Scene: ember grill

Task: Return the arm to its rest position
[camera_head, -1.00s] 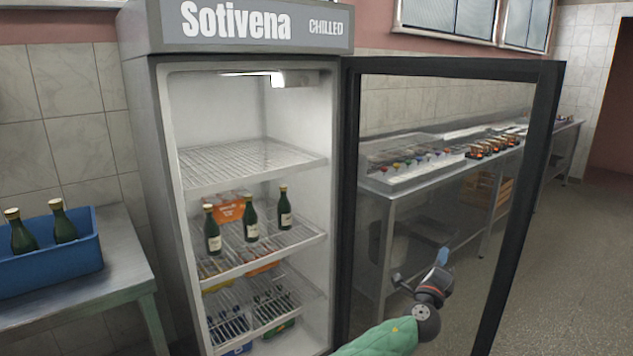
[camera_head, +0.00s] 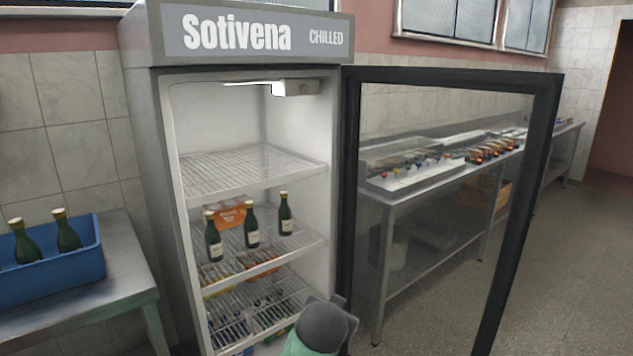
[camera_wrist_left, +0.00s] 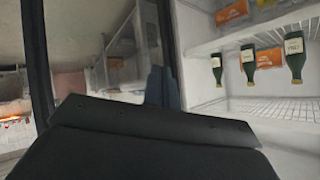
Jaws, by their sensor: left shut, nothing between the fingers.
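My left arm (camera_head: 318,330) comes up at the bottom of the head view, in front of the open fridge's lower right. Its dark rounded joint hides most of the hand. In the left wrist view the grey-blue fingers of my left gripper (camera_wrist_left: 163,88) are together and hold nothing. They are apart from the bottles, with the fridge inside to their right and the dark door frame (camera_wrist_left: 38,60) to their left. My right gripper is in neither view.
The fridge (camera_head: 145,150) stands with its glass door (camera_head: 545,130) swung open to the right. Three green bottles (camera_head: 252,228) stand on a middle shelf. A blue crate (camera_head: 60,268) with bottles sits on a metal table (camera_head: 125,262) at left. A counter (camera_head: 400,205) shows through the door.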

